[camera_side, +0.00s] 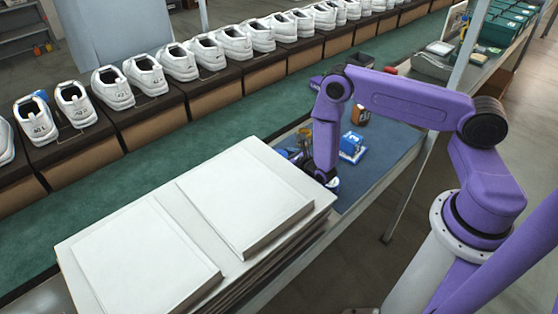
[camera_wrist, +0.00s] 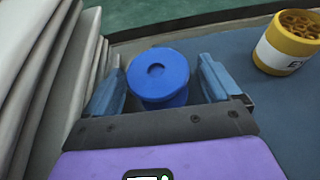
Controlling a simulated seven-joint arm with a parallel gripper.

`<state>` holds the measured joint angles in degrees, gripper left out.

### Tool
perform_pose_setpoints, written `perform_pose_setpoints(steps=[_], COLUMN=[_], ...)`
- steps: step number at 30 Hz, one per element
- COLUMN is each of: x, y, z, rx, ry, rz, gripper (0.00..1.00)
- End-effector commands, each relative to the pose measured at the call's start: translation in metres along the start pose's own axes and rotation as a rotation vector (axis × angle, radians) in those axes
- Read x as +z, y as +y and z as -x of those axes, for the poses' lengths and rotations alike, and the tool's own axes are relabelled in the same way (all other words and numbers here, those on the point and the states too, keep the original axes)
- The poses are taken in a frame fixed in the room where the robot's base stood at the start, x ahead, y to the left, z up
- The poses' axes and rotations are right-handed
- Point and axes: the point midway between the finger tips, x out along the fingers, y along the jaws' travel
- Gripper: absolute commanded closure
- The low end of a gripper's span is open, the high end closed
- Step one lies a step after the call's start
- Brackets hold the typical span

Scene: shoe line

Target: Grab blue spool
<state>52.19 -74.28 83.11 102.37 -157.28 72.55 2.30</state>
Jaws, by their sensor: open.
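The blue spool (camera_wrist: 157,75) stands upright in the wrist view, its round top flange with a small centre recess facing the camera. My gripper (camera_wrist: 165,82) is open, with one blue-grey finger on each side of the spool. In the side view my gripper (camera_side: 322,178) is low over the blue mat beside the white stack, and the spool is mostly hidden there.
A stack of white boards (camera_side: 240,200) stands close on the left of my gripper. A yellow container with a white label (camera_wrist: 288,42) stands to the right. A blue-and-white item (camera_side: 351,147) lies on the blue mat (camera_side: 385,145). White shoes (camera_side: 145,74) line the green conveyor behind.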

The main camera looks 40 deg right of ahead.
Motion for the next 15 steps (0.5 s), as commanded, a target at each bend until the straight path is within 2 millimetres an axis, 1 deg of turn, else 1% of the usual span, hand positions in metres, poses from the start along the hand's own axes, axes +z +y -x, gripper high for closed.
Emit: perform_pose_setpoints(steps=[2, 3, 5, 6, 8, 15], x=[-0.0001, -0.0001, -0.0001, -0.0001, -0.0001, 0.0001], y=[-0.0001, 0.0000, 0.0001, 0.0001, 0.0001, 0.0003], z=[0.0001, 0.0002, 0.0002, 0.0003, 0.0003, 0.0004], rx=[0.000, 0.000, 0.000, 0.000, 0.000, 0.000], ry=[0.000, 0.000, 0.000, 0.000, 0.000, 0.000], rz=[0.000, 0.000, 0.000, 0.000, 0.000, 0.000], gripper=[0.10, 0.13, 0.33, 0.46, 0.65, 0.66])
